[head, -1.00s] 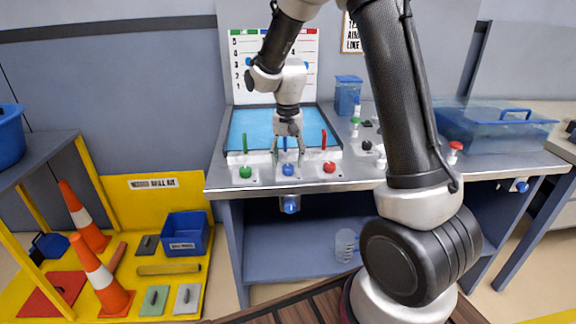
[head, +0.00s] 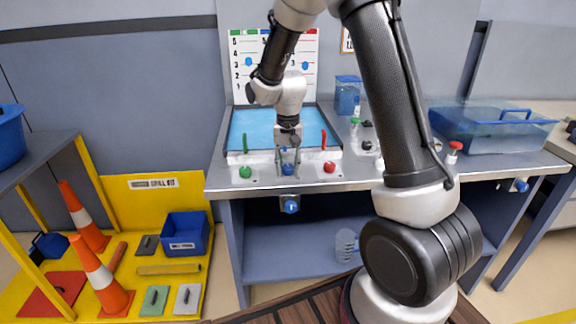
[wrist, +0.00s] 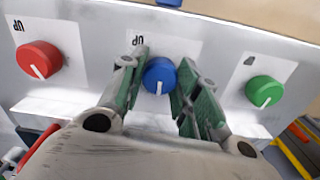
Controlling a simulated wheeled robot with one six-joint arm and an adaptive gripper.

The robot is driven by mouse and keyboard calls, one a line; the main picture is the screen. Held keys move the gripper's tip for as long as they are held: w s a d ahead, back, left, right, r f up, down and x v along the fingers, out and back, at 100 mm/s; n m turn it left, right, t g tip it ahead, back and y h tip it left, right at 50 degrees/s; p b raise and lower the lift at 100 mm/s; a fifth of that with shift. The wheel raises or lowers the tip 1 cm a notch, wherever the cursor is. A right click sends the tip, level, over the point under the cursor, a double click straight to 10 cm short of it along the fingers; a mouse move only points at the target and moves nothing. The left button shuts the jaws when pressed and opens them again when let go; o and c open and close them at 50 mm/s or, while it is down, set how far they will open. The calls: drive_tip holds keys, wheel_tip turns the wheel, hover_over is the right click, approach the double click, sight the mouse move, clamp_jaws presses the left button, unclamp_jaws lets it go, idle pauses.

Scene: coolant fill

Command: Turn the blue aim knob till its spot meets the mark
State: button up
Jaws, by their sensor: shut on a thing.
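The blue knob (head: 288,169) sits in the middle of the front panel on the bench. In the wrist view the blue knob (wrist: 159,75) has a white line pointing down in the picture. My gripper (head: 288,157) is shut on it, with one green-padded finger on each side, as the wrist view (wrist: 157,88) shows. The white board (head: 309,48) at the back has coloured columns and numbers. It carries a blue spot (head: 248,62) at left and another (head: 305,65) at right. My arm hides the board's middle column.
A green knob (head: 245,172) and a red knob (head: 329,167) flank the blue one. A green stick (head: 244,143) and a red stick (head: 323,140) stand behind them. Another blue knob (head: 291,206) is below the bench edge. A blue tank (head: 495,135) stands at right.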

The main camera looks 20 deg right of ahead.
sight(288, 166)
drive_tip(key=n, duration=0.3)
drive_tip(key=shift+n, duration=0.4)
drive_tip(key=o, duration=1.1)
drive_tip(key=shift+c, duration=0.2)
wheel_tip(288, 166, up, 12)
